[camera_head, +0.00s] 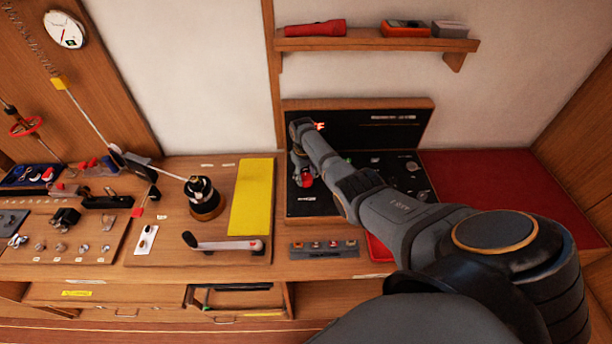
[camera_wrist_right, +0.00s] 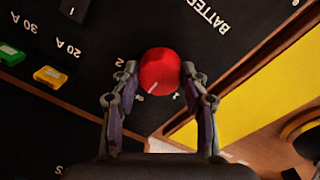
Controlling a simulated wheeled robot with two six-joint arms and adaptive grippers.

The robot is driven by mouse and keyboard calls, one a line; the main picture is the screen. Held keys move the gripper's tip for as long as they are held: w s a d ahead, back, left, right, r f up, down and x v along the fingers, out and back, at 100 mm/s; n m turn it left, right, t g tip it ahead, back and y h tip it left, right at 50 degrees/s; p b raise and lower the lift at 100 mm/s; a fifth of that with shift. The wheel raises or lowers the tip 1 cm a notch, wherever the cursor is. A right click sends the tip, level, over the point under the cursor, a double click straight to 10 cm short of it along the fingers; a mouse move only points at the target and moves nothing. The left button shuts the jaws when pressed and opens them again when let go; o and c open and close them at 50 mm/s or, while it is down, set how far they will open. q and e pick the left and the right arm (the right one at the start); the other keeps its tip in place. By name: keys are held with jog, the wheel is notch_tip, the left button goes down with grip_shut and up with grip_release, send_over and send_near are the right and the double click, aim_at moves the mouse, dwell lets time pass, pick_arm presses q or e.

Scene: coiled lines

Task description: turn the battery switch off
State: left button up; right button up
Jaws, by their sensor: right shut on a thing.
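The battery switch is a round red knob (camera_wrist_right: 160,68) on a black panel (camera_head: 375,205), below the word BATTERY, which reads upside down in the wrist view. A white pointer line on the knob points to the lower left in that view. The small marks around it are only partly legible; a 2 shows at its upper left. The knob also shows in the head view (camera_head: 306,181), under my right gripper (camera_head: 301,172). My right gripper (camera_wrist_right: 160,74) is shut on the knob, one finger on each side. My left gripper is not in view.
A yellow panel (camera_head: 252,197) lies left of the black panel. A winch (camera_head: 205,199) and a crank handle (camera_head: 222,244) are further left. A red mat (camera_head: 480,185) lies to the right. A shelf (camera_head: 375,43) holds a red torch (camera_head: 315,29) above.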

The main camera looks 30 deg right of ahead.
aim_at(305, 179)
jog(key=shift+w+r, duration=0.1)
jog(key=o, duration=1.2)
jog(key=shift+c, duration=0.2)
notch_tip(305, 179, up, 12)
jog(key=shift+a, duration=0.35)
